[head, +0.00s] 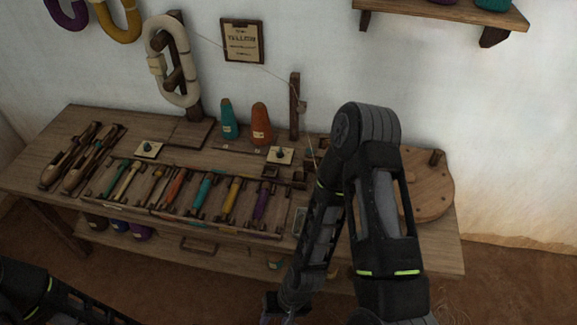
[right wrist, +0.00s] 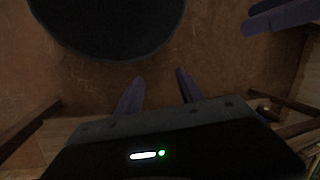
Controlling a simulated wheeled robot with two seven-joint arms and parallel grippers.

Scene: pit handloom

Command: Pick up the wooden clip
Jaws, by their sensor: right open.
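I cannot make out the wooden clip for certain. A small pale block (head: 157,65) sits on the cream yarn skein at the back left, but I cannot tell what it is. My right gripper (head: 270,314) hangs low at the bottom edge of the head view, in front of the bench. In the right wrist view it (right wrist: 160,76) is open and empty, its purple fingers over brown floor. My left arm enters at bottom left, with its gripper outside the head view. Purple bars (right wrist: 285,16) at the right wrist view's upper right may be left fingers; their state is unclear.
The wooden bench (head: 85,120) holds shuttles (head: 75,160), a compartment tray (head: 100,187) of coloured bobbins, teal (head: 228,120) and orange (head: 261,124) cones and a round wooden board (head: 430,190). My right arm hides part of the right side. A wall shelf (head: 450,10) is above.

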